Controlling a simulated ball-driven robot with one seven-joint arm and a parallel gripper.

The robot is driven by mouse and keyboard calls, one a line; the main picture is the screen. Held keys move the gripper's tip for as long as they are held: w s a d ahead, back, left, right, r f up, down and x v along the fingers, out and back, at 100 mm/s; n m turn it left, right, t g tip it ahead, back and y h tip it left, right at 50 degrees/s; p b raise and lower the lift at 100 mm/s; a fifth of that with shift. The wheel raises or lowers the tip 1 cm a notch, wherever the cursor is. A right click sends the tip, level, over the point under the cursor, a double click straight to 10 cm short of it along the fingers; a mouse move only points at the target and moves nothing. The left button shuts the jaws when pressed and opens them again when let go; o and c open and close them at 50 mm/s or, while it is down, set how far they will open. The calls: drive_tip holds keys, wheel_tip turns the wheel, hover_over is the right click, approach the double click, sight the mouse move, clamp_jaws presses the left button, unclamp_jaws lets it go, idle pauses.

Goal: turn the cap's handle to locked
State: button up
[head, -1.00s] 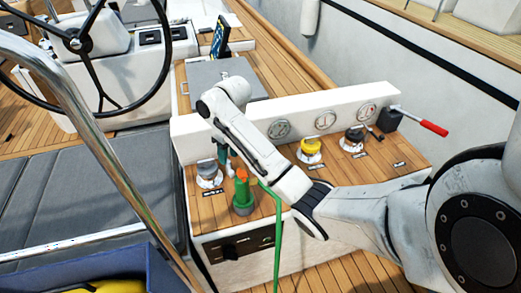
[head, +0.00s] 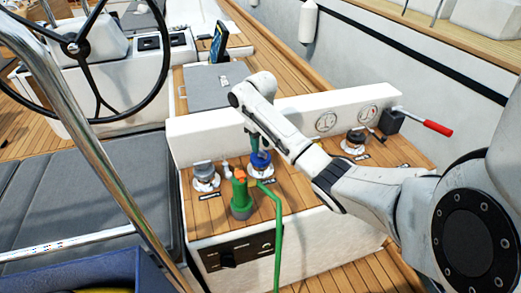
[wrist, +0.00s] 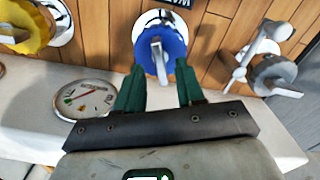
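A blue cap (head: 261,161) sits in a white ring on the wooden top of the console. In the wrist view the blue cap (wrist: 174,36) carries a raised grey handle (wrist: 157,58), which points toward my gripper. My gripper (wrist: 160,68) has its two green fingers apart, with the near end of the handle between or just beyond them; contact cannot be told. In the head view my gripper (head: 254,145) is pointed down at the blue cap, and the arm partly covers it. Any locked mark is too small to read.
A grey cap (head: 205,174) is left of the blue one. A green and orange fitting (head: 241,196) with a green hose (head: 279,235) stands in front. A yellow cap (wrist: 24,30), a black cap (head: 354,143), a red lever (head: 437,128) and a white gauge panel (head: 296,108) are close by.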

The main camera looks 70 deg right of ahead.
drive_tip(key=shift+f, duration=1.15)
drive_tip(key=shift+c, duration=0.5)
clamp_jaws()
